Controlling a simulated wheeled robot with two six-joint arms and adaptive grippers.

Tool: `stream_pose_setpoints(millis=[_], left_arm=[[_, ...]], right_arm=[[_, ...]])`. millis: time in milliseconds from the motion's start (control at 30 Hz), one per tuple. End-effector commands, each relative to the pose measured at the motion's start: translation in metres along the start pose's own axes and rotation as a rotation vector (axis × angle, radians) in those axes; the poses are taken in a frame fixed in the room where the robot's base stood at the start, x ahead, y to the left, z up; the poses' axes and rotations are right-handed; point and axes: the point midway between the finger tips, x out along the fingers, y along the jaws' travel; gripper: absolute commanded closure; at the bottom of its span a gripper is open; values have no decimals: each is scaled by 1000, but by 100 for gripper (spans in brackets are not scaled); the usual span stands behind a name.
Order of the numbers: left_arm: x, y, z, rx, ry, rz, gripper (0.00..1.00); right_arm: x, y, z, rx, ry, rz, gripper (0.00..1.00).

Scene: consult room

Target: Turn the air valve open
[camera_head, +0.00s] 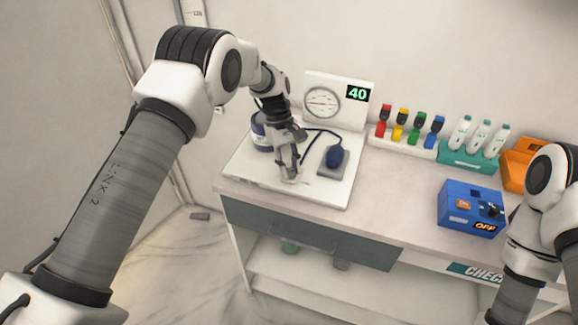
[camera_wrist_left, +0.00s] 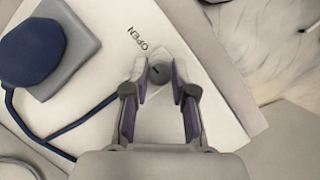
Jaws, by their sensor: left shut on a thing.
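The air valve (camera_wrist_left: 158,73) is a small grey round knob with a dark line across its top, on a pale base on the white board (camera_wrist_left: 222,98). The word OPEN is printed on the board up and left of it in the left wrist view. My left gripper (camera_wrist_left: 160,80) is shut on the valve, one finger on each side. In the head view my left gripper (camera_head: 289,174) reaches down to the front part of the white board (camera_head: 325,197), and its fingers mostly hide the valve. My right arm shows at the right edge; its gripper is out of view.
A blue bulb (camera_head: 336,157) on a grey pad and its dark hose lie beside the valve. A dial gauge (camera_head: 322,102) and a green display reading 40 stand behind. Coloured bottles, a teal rack (camera_head: 470,161) and a blue box (camera_head: 470,205) reading OFF are further right on the table.

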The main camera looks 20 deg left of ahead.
Motion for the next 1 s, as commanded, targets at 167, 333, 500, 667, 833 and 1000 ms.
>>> stream_pose_setpoints(millis=[167, 333, 500, 667, 833, 1000], left_arm=[[5, -2, 1, 52, -7, -30, 100], [4, -2, 1, 73, -8, -39, 100], [4, -2, 1, 77, -7, -40, 100], [4, -2, 1, 76, -7, -39, 100], [3, -1, 0, 76, -5, -37, 50], [2, 0, 0, 76, -3, -35, 50]], right_arm=[[2, 0, 0, 0, 0, 0, 60], [2, 0, 0, 0, 0, 0, 60], [2, 0, 0, 0, 0, 0, 60], [2, 0, 0, 0, 0, 0, 60], [2, 0, 0, 0, 0, 0, 60], [2, 0, 0, 0, 0, 0, 60]])
